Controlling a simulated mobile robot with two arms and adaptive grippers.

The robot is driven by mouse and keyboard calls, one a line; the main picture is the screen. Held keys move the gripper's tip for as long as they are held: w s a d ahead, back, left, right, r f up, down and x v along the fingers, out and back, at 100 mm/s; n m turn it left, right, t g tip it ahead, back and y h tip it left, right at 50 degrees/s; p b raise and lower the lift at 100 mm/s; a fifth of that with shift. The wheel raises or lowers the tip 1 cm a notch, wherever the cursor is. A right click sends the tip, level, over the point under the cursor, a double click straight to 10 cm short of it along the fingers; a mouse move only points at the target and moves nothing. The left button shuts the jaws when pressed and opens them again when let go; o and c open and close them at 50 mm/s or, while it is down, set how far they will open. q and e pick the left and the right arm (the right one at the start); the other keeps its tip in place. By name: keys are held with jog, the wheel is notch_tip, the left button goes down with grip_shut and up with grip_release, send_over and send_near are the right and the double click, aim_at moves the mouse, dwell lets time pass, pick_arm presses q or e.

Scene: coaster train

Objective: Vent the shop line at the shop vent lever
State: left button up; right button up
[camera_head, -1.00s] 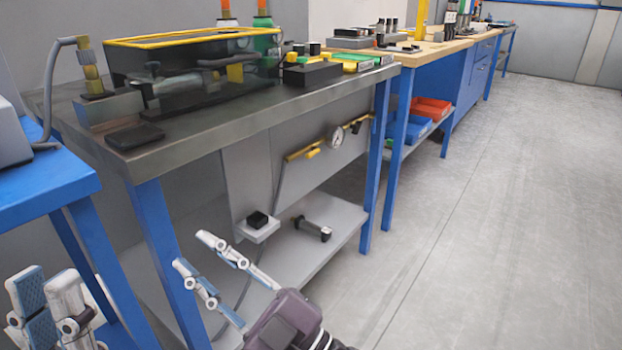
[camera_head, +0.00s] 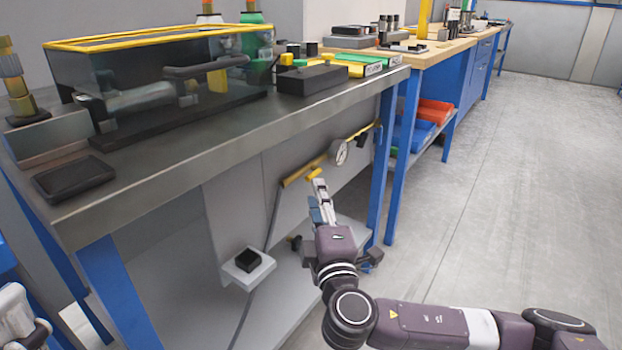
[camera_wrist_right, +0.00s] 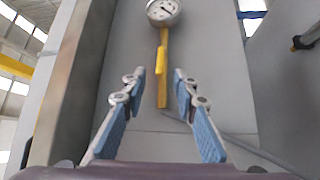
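The yellow vent lever (camera_head: 317,175) sits on the yellow pipe (camera_head: 297,176) along the grey panel under the steel bench, left of a round gauge (camera_head: 339,152). My right gripper (camera_head: 320,203) is just below the lever in the head view. In the right wrist view the right gripper (camera_wrist_right: 160,82) is open, with one finger on each side of the yellow lever (camera_wrist_right: 160,61) in the picture. I cannot tell whether the fingers touch it. My left gripper (camera_head: 18,322) is partly cut off at the lower left, and its opening is unclear.
The steel bench top (camera_head: 190,150) overhangs the panel and carries a dark yellow-rimmed box (camera_head: 160,75). A blue leg (camera_head: 383,165) stands right of the gauge. A white bracket with a black block (camera_head: 247,262) is below left. Open floor lies to the right.

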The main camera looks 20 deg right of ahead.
jog(key=w, duration=0.2)
jog(key=w+b, duration=0.1)
jog(key=w, duration=0.2)
jog(key=shift+w+d+r, duration=0.35)
jog(key=shift+w, duration=0.05)
grip_shut()
